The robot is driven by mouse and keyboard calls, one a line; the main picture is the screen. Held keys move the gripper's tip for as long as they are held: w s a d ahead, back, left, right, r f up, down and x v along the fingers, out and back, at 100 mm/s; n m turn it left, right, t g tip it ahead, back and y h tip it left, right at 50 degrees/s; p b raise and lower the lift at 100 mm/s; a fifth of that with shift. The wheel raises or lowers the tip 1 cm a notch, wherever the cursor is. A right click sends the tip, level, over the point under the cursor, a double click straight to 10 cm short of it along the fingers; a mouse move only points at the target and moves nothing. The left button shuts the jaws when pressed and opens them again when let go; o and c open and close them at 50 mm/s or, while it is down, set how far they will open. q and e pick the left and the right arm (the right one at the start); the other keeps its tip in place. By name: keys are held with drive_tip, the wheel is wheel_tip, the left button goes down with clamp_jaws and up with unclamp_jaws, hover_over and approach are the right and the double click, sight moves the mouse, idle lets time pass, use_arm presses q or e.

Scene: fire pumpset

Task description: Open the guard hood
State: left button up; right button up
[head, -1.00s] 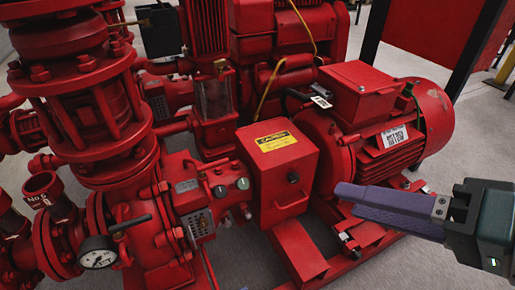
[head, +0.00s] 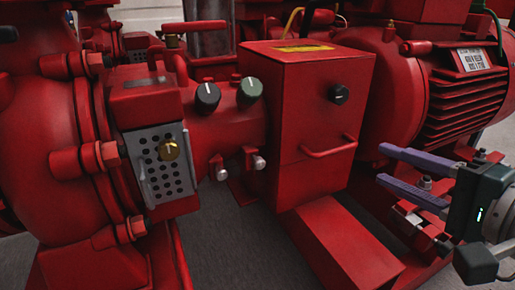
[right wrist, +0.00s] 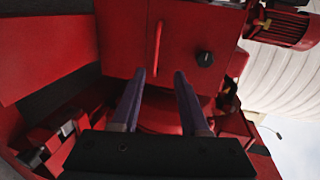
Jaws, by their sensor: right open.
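The guard hood (head: 290,125) is a red box in the middle of the head view, with a yellow label (head: 302,48) on top. Its front carries a red bar handle (head: 330,149) and a black knob (head: 339,94). The hood looks closed. My right gripper (head: 380,165) is open and empty, to the right of the handle and apart from it. In the right wrist view, the handle (right wrist: 157,48) lies just beyond and between my open fingertips (right wrist: 159,76), with the knob (right wrist: 204,58) to the right. My left gripper is not in view.
A red motor (head: 465,95) stands right of the hood. A red base beam (head: 345,245) runs below its front. Left are two dark dials (head: 228,92) and a perforated metal plate (head: 160,168) with a brass knob. Grey floor shows between the beams.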

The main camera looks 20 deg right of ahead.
sight(341, 150)
drive_tip(key=x, duration=0.6)
drive_tip(key=f+x, duration=0.1)
drive_tip(key=x, duration=0.3)
drive_tip(key=shift+d+b, duration=0.2)
drive_tip(key=shift+b, duration=0.1)
clamp_jaws()
idle(1.1)
